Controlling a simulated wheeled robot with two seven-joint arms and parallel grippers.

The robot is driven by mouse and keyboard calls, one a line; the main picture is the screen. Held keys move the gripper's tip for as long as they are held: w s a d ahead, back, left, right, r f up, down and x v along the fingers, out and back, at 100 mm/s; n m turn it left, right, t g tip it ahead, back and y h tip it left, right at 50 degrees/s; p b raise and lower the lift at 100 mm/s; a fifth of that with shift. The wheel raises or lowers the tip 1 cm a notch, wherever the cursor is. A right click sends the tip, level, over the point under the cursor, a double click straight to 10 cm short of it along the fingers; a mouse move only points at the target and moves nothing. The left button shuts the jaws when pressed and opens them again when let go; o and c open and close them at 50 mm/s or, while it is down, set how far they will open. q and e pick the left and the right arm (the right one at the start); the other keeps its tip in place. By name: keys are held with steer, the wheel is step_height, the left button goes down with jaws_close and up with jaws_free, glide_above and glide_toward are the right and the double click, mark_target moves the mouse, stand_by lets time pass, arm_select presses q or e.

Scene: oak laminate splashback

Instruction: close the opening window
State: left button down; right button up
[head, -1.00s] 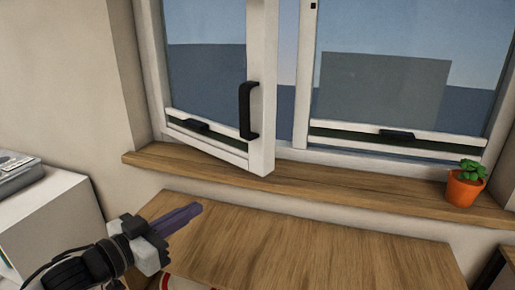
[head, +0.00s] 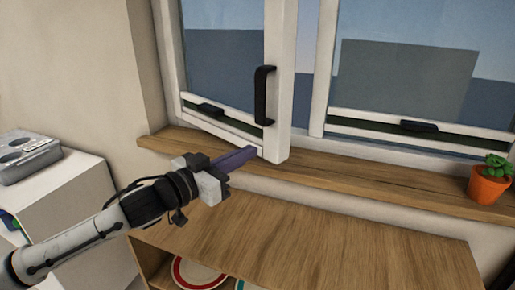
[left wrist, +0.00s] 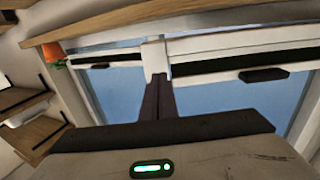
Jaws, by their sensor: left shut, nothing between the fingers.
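The opening window (head: 279,80) is a white-framed sash on the left, standing ajar with its free edge swung into the room over the sill. Its black handle (head: 264,95) is on that free edge. My left gripper (head: 250,153) is shut and empty, its purple fingers just left of the sash's bottom corner in the head view. Whether they touch the frame I cannot tell. In the left wrist view the fingers (left wrist: 159,97) point toward a white frame post (left wrist: 154,57). My right gripper is not in view.
A wooden sill (head: 350,178) runs below the window, with a potted plant (head: 490,180) at its right. A wooden cabinet (head: 310,235) with plates inside stands below. A white unit with a grey appliance (head: 25,155) is at the left.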

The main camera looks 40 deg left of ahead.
mark_target(267, 142)
arm_select(q)
steer(key=w, duration=0.3)
steer(key=shift+w+d+r, duration=0.1)
steer(key=shift+w+d, duration=0.15)
steer(key=shift+w, duration=0.45)
steer(key=shift+d, duration=0.1)
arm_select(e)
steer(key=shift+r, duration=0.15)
